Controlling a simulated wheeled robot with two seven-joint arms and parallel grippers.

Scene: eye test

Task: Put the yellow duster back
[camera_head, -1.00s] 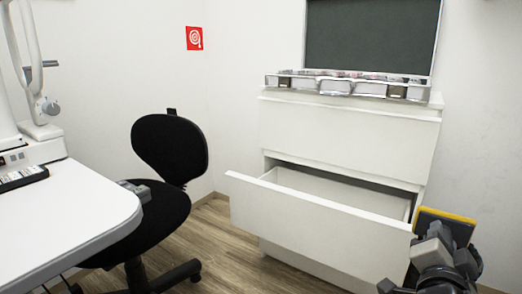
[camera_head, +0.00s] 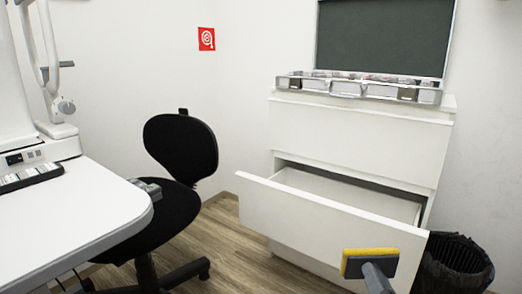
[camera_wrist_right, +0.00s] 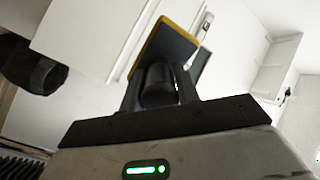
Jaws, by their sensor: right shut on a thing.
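The yellow duster (camera_head: 371,252) has a yellow top and a dark side. My right gripper (camera_head: 377,272) is shut on it and holds it up at the lower right. In the picture the duster overlaps the front of the open drawer (camera_head: 300,222); I cannot tell the gap between them. The wrist view shows the duster's dark face and yellow edge (camera_wrist_right: 170,28) at the fingertips (camera_wrist_right: 158,72). The drawer is the lower one of a white cabinet (camera_head: 355,137) and is pulled out; its visible inside looks empty. My left gripper is not in view.
A black-lined bin (camera_head: 460,265) stands right of the drawer. A metal rack (camera_head: 362,88) lies on the cabinet under a dark board (camera_head: 385,35). A black chair (camera_head: 180,150) and a white table (camera_head: 80,215) are at the left. Wooden floor is free between chair and drawer.

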